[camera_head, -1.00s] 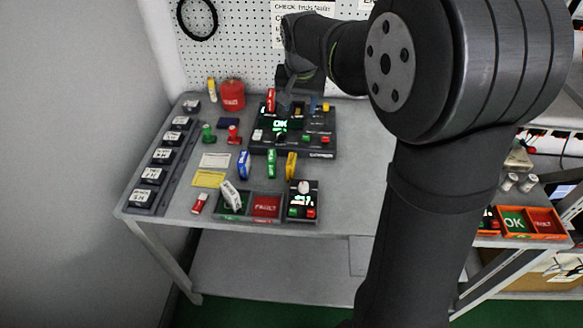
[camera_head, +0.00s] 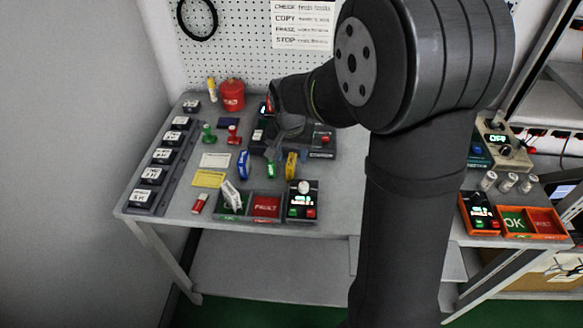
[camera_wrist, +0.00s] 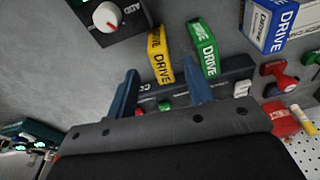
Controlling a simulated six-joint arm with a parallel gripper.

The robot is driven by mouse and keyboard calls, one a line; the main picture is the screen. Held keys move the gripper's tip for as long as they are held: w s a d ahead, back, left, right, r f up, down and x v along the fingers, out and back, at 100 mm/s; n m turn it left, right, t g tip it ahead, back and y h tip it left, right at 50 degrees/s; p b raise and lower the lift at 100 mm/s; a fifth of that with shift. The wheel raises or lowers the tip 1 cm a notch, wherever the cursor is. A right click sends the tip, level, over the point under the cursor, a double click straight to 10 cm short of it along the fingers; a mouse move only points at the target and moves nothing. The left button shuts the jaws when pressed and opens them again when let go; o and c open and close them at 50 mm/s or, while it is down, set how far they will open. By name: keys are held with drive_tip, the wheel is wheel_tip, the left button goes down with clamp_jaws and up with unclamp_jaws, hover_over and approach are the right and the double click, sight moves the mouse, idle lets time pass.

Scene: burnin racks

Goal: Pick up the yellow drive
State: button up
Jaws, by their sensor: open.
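The yellow drive (camera_head: 291,166) stands on the grey table in the head view, to the right of the green drive (camera_head: 270,169) and the blue drive (camera_head: 244,164). In the wrist view the yellow drive (camera_wrist: 159,56) shows ahead of my gripper (camera_wrist: 162,82), between the lines of its two fingers. The green drive (camera_wrist: 204,48) stands close to its right there, nearly in line with the right finger. My gripper is open and empty. In the head view my gripper (camera_head: 274,150) hangs over the front of the black dock, behind the green drive; its fingertips are hard to make out.
A white drive (camera_head: 231,195) leans in the OK/FAULT tray (camera_head: 249,216). A small black device with a knob (camera_head: 303,200) stands in front of the yellow drive. The black dock (camera_head: 322,147) lies behind it. A red can (camera_head: 231,95) stands at the back.

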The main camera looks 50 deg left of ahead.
sight(291, 160)
drive_tip(key=shift+w+a+f, duration=0.15)
drive_tip(key=shift+f, duration=0.7)
drive_tip(key=shift+w+a+f, duration=0.1)
drive_tip(key=shift+a+f, duration=0.05)
drive_tip(key=shift+f, duration=0.75)
drive_tip(key=shift+w+a+f, duration=0.15)
drive_tip(key=shift+f, duration=0.7)
clamp_jaws()
